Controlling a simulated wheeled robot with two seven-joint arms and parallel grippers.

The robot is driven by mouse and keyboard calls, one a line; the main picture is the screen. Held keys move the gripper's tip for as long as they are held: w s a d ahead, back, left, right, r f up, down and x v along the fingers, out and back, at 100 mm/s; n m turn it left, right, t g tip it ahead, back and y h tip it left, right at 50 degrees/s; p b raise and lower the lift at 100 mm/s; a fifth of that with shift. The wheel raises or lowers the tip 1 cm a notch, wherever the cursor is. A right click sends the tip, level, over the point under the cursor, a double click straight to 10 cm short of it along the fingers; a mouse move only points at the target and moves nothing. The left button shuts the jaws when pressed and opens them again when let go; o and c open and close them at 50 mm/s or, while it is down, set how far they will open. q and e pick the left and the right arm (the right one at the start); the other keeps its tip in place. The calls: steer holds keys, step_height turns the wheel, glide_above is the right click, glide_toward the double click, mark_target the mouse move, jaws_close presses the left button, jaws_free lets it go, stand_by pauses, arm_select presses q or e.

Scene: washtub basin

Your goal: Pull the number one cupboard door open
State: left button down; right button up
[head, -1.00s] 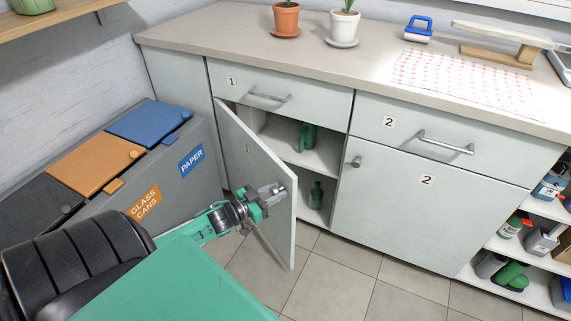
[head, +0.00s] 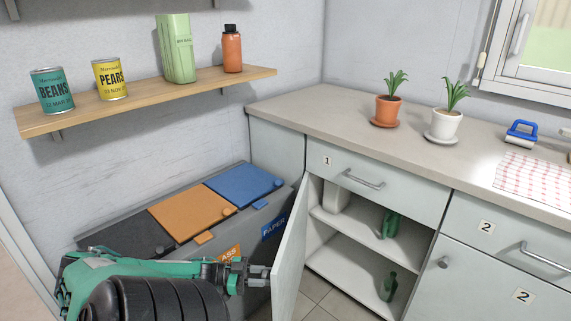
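The number one cupboard door (head: 290,262) is pale grey and stands swung wide open, seen nearly edge-on, left of its opening. Its lower part runs out of the picture. My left gripper (head: 260,279) is at the outer face of the door near its free edge, with its fingers closed where the knob sits. The fingers hide the knob. The cupboard's inside (head: 350,240) shows shelves with green bottles (head: 390,224) and a pale container (head: 337,197). The number one drawer (head: 375,188) above is shut. My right gripper is not in view.
A grey bin unit (head: 282,228) with black, orange and blue lids stands close left of the door. The number two door (head: 470,285) is shut on the right. A wall shelf (head: 150,98) with cans hangs above the bins. Some tiled floor shows below.

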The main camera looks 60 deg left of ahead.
arm_select(q)
steer(key=shift+s+a, duration=0.5)
steer(key=shift+a, duration=0.25)
steer(key=shift+s+a, duration=0.45)
steer(key=shift+a, duration=0.25)
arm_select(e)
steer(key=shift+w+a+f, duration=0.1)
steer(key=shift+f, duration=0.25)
arm_select(q)
steer(key=shift+r, duration=0.1)
steer(key=c, duration=1.1)
jaws_free()
steer(key=shift+w, duration=0.1)
steer(key=shift+o, duration=0.2)
step_height(320, 180, up, 20)
steer(key=p, duration=0.8)
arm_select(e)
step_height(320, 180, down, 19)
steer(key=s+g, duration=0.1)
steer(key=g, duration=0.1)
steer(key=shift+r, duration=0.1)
